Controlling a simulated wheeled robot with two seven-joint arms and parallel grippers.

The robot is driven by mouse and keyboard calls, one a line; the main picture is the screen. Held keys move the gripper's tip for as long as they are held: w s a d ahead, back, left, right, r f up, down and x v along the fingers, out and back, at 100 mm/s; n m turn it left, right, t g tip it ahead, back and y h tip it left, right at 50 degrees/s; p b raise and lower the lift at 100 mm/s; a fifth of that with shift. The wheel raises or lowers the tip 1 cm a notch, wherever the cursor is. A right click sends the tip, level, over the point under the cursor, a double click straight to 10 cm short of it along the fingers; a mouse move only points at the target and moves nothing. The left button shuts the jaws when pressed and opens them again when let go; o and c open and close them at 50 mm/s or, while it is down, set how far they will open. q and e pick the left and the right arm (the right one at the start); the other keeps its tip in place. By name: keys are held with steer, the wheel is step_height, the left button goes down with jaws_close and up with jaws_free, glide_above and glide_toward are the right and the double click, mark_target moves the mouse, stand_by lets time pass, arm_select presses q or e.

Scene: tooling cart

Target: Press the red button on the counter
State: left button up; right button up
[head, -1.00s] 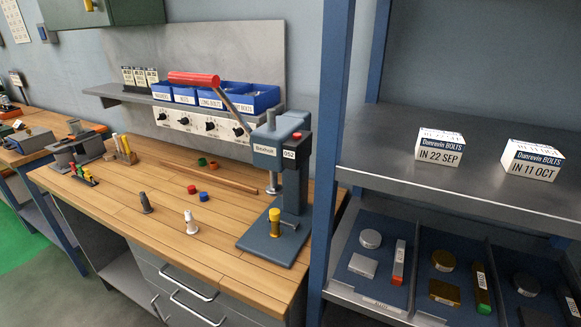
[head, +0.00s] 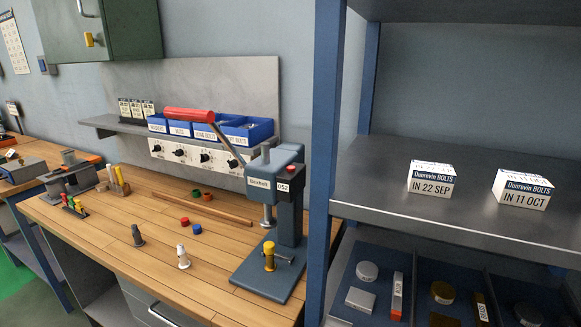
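A small red round piece (head: 184,221) sits on the wooden counter (head: 110,240), close to a similar blue piece (head: 196,229). A small red button (head: 290,168) also shows on the upper housing of the grey-blue press (head: 289,215), which stands at the counter's right end. I cannot tell from the frame which of the two red things is the one named. Neither of my grippers is in view.
A dark peg (head: 137,236) and a white peg (head: 183,257) stand on the counter. Blue bins (head: 200,131) are behind. A metal shelf (head: 470,230) is on the right.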

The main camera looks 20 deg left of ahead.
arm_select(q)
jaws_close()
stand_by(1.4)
